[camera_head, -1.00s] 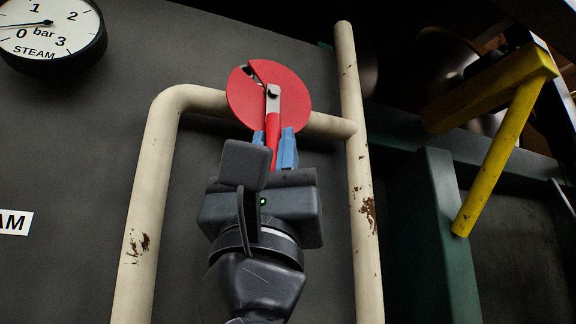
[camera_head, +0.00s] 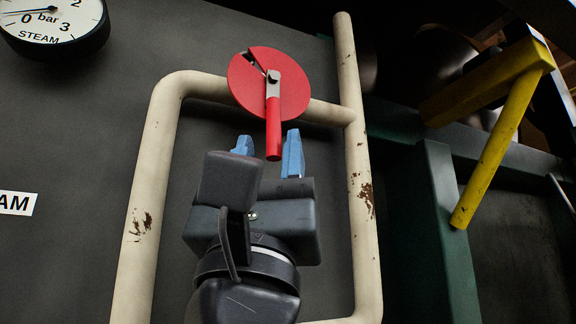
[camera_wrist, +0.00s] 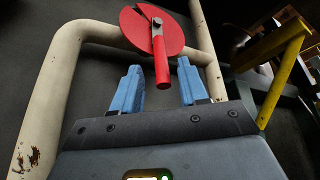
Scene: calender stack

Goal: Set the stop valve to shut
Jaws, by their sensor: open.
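The stop valve is a red disc (camera_head: 243,87) with a notch at its upper left, mounted on a cream horizontal pipe. Its red lever (camera_head: 273,128) hangs straight down from a grey pivot, across the pipe. The lever also shows in the wrist view (camera_wrist: 161,62), along with the disc (camera_wrist: 135,28). My gripper (camera_head: 268,150) is open, its blue fingers spread wide just below the disc. The lever's lower end shows between the fingertips, with a gap on each side in the wrist view. I see no contact.
A cream pipe loop (camera_head: 147,185) runs left of my gripper, and a vertical pipe (camera_head: 360,170) stands close on the right. A steam gauge (camera_head: 52,25) is at the upper left. A yellow bar (camera_head: 490,150) and green frame (camera_head: 440,200) are further right.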

